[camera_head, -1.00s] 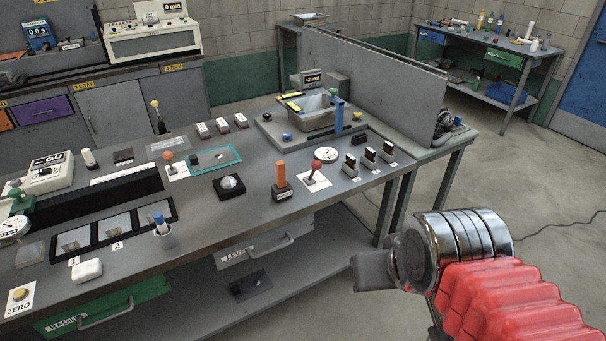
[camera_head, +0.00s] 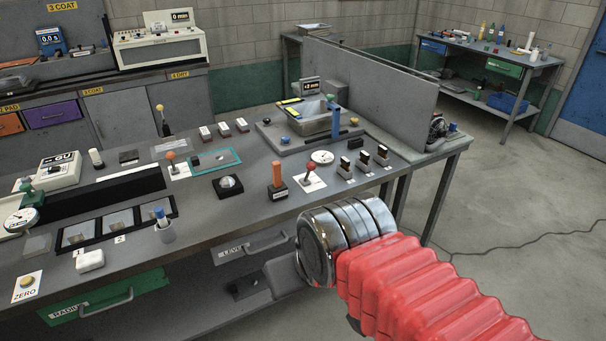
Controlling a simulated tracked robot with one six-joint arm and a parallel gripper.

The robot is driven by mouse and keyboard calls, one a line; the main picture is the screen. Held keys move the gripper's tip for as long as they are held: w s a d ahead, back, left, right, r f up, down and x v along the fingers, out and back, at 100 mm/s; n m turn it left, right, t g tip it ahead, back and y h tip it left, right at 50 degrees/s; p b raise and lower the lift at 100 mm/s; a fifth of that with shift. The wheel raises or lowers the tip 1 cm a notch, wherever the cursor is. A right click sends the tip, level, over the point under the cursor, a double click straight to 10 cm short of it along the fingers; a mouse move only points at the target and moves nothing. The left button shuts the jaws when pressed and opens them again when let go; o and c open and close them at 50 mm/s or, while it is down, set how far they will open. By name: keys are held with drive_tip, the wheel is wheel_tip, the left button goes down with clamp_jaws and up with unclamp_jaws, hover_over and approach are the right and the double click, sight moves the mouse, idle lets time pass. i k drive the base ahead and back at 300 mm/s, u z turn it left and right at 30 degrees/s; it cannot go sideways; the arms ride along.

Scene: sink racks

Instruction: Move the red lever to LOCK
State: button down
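A lever with a red knob (camera_head: 310,168) stands on a white card near the front edge of the grey bench, about upright. The print on its card is too small to read. Another lever with an orange-red knob (camera_head: 170,156) stands on a white card farther left and back. My gripper (camera_head: 284,275) is a grey shape at the end of my red-sleeved arm, low in front of the bench and below the red-knobbed lever. It touches no lever. Its fingers are not clear enough to tell whether they are open.
An orange-handled block (camera_head: 277,183) stands just left of the red lever. A round dial (camera_head: 322,157) lies behind it, and dark switches (camera_head: 363,162) stand to its right. A drawer (camera_head: 250,247) is under the bench top. Open floor lies to the right.

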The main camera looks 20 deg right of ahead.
sight(311, 165)
drive_tip(key=i, duration=1)
drive_tip(key=u, duration=0.05)
